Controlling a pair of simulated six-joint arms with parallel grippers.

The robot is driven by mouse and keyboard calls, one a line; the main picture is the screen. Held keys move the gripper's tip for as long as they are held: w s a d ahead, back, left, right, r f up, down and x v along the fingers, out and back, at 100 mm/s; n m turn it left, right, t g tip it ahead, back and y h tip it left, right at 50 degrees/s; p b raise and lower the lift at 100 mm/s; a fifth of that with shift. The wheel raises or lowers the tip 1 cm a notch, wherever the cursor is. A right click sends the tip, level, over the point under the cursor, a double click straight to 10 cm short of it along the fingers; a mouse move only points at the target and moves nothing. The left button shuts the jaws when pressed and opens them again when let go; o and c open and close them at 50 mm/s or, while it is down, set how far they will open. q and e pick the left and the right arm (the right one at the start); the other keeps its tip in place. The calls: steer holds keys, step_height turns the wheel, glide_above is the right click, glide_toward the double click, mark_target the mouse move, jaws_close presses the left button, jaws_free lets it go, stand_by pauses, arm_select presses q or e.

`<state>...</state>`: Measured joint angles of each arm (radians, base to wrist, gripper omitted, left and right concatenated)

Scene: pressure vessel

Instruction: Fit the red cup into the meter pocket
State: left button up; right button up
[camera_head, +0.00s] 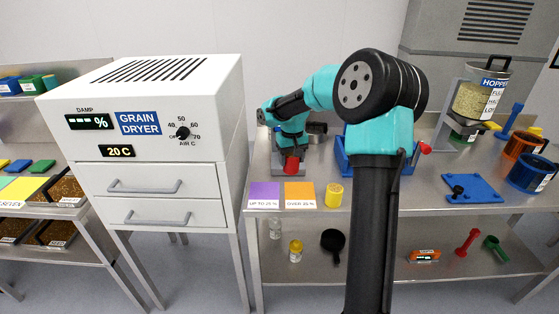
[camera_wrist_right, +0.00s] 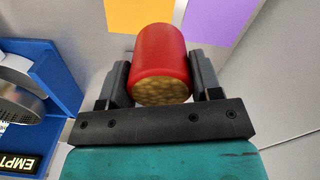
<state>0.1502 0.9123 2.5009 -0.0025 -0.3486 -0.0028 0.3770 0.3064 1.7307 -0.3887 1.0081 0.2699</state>
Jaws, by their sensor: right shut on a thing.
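My right gripper (camera_head: 290,155) is shut on the red cup (camera_head: 291,166) over the left part of the steel table. In the right wrist view, the red cup (camera_wrist_right: 161,60) sits between the two dark fingers (camera_wrist_right: 160,85). Its end towards the camera shows yellowish grain. Grey parts surround the cup in the head view, and I cannot tell gripper from fixture there. I cannot make out the meter pocket for certain in either view. My left gripper is not in view.
Purple (camera_head: 264,196) and orange (camera_head: 299,195) cards lie at the table's front edge, with a yellow cup (camera_head: 333,195) beside them. A blue fixture (camera_head: 342,160) stands partly behind my arm. The grain dryer (camera_head: 170,130) is left; the hopper (camera_head: 483,95) is right.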

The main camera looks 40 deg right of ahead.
steer(key=shift+a+m, duration=0.9)
steer(key=shift+a, duration=0.1)
steer(key=shift+w+d, duration=0.1)
steer(key=w+d, duration=0.3)
steer(key=w+d+f, duration=0.1)
steer(key=w+d, duration=0.6)
steer(key=d, duration=0.1)
steer(key=shift+w+d+f, duration=0.15)
steer(key=shift+w+f, duration=0.05)
steer(key=shift+f, duration=0.05)
steer(key=shift+d, duration=0.1)
steer(key=shift+w+d+f, duration=0.1)
steer(key=shift+w+f, duration=0.05)
steer(key=shift+f, duration=1.65)
steer(key=shift+f, duration=0.15)
steer(key=o, duration=1)
